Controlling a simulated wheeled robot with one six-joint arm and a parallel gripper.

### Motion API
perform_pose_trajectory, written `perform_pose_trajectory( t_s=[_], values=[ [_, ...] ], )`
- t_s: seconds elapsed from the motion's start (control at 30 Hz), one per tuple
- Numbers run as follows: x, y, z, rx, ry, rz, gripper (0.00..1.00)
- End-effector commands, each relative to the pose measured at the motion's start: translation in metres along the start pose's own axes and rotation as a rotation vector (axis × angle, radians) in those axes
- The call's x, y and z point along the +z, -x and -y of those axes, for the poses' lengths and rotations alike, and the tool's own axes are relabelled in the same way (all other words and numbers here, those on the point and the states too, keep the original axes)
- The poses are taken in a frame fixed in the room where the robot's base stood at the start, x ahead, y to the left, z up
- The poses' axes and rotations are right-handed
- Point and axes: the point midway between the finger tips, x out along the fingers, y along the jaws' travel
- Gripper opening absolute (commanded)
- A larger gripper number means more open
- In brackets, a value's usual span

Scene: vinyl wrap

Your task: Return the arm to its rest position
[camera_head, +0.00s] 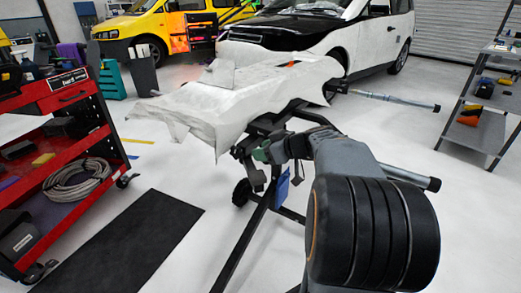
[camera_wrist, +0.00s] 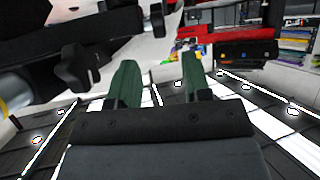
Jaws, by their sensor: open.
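My gripper (camera_head: 263,155) is in the middle of the head view, at the end of my arm, which reaches in from the lower right. It is beside the near end of a stand (camera_head: 258,222) that carries a panel draped in white sheet (camera_head: 225,95). The gripper looks close to the stand's dark frame; whether it touches cannot be told. In the wrist view my gripper (camera_wrist: 159,82) shows two green fingers set apart, with nothing between them. Dark parts fill that view's upper left, close to the fingers.
A red tool cart (camera_head: 75,93) stands at the left, beside a black floor mat (camera_head: 125,240). A shelf rack (camera_head: 480,100) stands at the right. A white car with a black hood (camera_head: 280,35) and a yellow van (camera_head: 150,25) are behind. Floor between stand and rack is mostly open.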

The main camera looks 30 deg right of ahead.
Motion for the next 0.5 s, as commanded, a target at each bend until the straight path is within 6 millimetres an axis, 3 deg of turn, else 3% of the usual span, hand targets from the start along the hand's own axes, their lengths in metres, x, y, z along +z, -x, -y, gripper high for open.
perform_pose_trajectory(
  t_s=[0.27, 0.37, 0.5],
  values=[
    [-0.004, 0.001, 0.003, -0.006, -0.002, 0.005, 0.45],
    [-0.019, 0.005, 0.014, -0.026, -0.022, 0.035, 0.45],
    [-0.054, 0.020, 0.046, -0.073, -0.085, 0.133, 0.45]
  ],
)
